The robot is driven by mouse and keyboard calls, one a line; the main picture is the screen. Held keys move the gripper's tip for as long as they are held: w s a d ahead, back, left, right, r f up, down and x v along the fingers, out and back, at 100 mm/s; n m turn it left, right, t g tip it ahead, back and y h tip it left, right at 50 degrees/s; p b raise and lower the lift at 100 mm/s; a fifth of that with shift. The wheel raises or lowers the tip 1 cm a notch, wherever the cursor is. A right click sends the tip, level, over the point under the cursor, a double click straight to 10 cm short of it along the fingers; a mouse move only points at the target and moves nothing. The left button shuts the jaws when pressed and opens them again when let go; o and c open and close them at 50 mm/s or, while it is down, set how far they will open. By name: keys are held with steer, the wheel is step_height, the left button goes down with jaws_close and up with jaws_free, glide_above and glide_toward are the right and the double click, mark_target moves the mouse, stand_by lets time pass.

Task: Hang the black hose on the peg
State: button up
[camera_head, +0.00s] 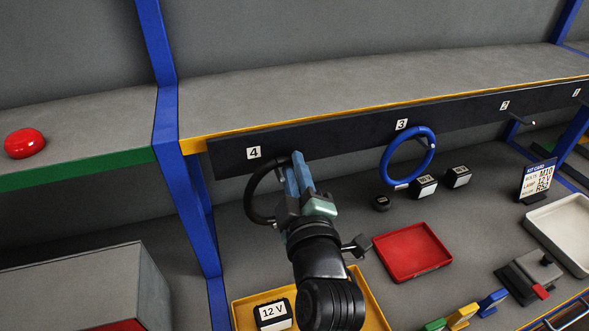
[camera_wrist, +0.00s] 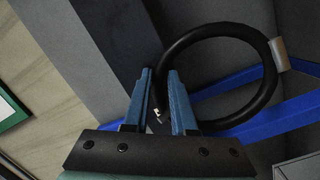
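The black hose (camera_head: 251,199), a closed ring, is under the rail label 4 in the head view. In the wrist view the hose (camera_wrist: 270,88) lies to the right, with a pale connector (camera_wrist: 278,55) on its far side. My gripper (camera_head: 299,172) is at the ring's upper right side, close in front of the dark rail. In the wrist view its blue fingers (camera_wrist: 160,85) stand a narrow gap apart, with the hose's near side between them. A small bright tip, perhaps the peg's, shows between the fingers. The peg at 4 is otherwise hidden, so I cannot tell whether the ring is around it.
A blue hose (camera_head: 431,157) hangs on the peg at label 3. The peg (camera_head: 520,120) at 2 is empty. Below stand a yellow tray (camera_head: 371,300) with a 12 V block (camera_head: 272,314), a red tray (camera_head: 411,252) and dark blocks (camera_head: 424,187). A blue post (camera_head: 184,190) is left.

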steer(key=o, duration=0.4)
steer(key=shift+f, duration=0.1)
steer(key=shift+s, duration=0.1)
steer(key=s+d+b, duration=0.2)
steer(key=s+b, duration=0.3)
steer(key=s, duration=0.7)
steer(key=s+r+m+t+h, duration=0.1)
steer(key=r+m+t, duration=0.2)
steer(key=r, duration=0.7)
steer(key=s+a+r+m+t+h, duration=0.1)
steer(key=s+r+m+t, duration=0.1)
steer(key=r+m, duration=0.4)
steer(key=s+a+r+m+t+h, duration=0.1)
steer(key=r+m+t, duration=0.3)
steer(key=r, duration=1.2)
steer(key=shift+s+r+m+t, duration=0.1)
steer(key=shift+s+m+t, duration=0.2)
steer(key=shift+s, duration=0.05)
